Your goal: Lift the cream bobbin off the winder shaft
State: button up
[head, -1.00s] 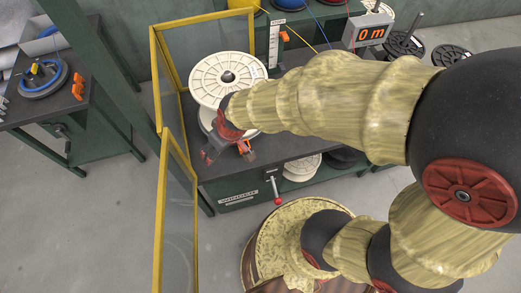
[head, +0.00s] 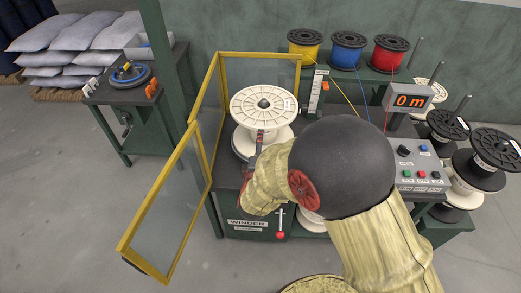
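The cream bobbin (head: 250,98) stands upright on the winder (head: 247,224), its round slotted top flange facing up. The dark tip of the winder shaft (head: 264,103) shows at the flange's centre. Only a thin dark and red part of my gripper (head: 260,139) shows, at the near side of the bobbin, in line with the barrel below the top flange. My own arm hides the rest of the gripper. I cannot tell whether its fingers touch the bobbin or how far apart they are.
Yellow-framed clear guard panels (head: 208,110) stand left of and behind the bobbin; the near panel (head: 165,205) swings out to the left. A length gauge (head: 319,92) stands close on the right. A counter reading 0 m (head: 409,97), a button panel (head: 418,168) and black spools (head: 485,160) are further right.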

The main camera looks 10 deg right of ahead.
aim_at(262, 126)
jog(key=shift+w+r+b+x, duration=0.1)
jog(key=shift+r+b+x, duration=0.25)
jog(key=shift+b+x, duration=0.85)
jog(key=shift+w+r+b+x, duration=0.1)
jog(key=shift+r+b+x, duration=0.25)
jog(key=shift+x, duration=1.65)
jog(key=shift+w+r+b+x, duration=0.1)
jog(key=shift+r+b+x, duration=0.45)
jog(key=shift+x, duration=1.1)
jog(key=shift+f, duration=0.15)
jog(key=shift+c, duration=1.3)
jog(key=shift+s+f, duration=0.1)
jog(key=c, duration=1.5)
